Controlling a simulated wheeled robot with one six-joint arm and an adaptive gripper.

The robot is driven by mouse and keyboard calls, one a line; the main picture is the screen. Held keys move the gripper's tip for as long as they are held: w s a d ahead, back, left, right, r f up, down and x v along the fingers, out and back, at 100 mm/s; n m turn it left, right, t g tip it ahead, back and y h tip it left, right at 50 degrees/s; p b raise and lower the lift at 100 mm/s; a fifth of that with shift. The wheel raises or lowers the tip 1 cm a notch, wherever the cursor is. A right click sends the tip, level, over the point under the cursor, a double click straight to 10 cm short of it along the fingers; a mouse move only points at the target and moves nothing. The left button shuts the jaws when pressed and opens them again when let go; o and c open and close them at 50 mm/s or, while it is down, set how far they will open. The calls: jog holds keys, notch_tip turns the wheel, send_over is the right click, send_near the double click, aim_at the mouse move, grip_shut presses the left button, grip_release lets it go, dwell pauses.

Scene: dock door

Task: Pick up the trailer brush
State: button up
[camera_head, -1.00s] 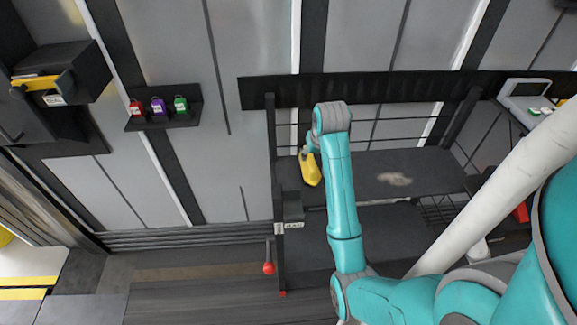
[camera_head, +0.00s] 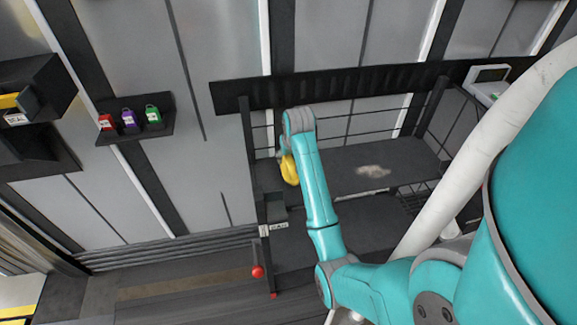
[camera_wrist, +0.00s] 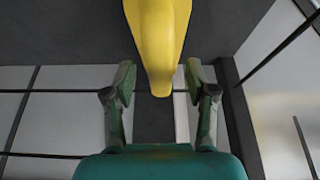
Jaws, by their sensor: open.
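A yellow, smooth, tapering thing (camera_head: 289,168) is at the left end of the rack's upper shelf. I take it for the trailer brush, but no bristles show. In the wrist view the yellow piece (camera_wrist: 158,35) comes down from the top edge, its narrow lower end between my two fingertips. My gripper (camera_wrist: 159,80) is open, with a visible gap on each side of the yellow piece. In the head view my gripper (camera_head: 283,152) is small and partly hidden behind my arm, right at the yellow thing.
The dark rack shelf (camera_head: 340,180) has a pale beige patch (camera_head: 373,171) to the right. A red knob (camera_head: 257,271) is low by the rack's left post. Red, purple and green padlocks (camera_head: 129,118) stand on a wall ledge at left. A grey-framed device (camera_head: 487,76) is at the right.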

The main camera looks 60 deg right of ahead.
jog(key=shift+x, duration=1.05)
grip_shut()
jog(key=shift+r, duration=0.2)
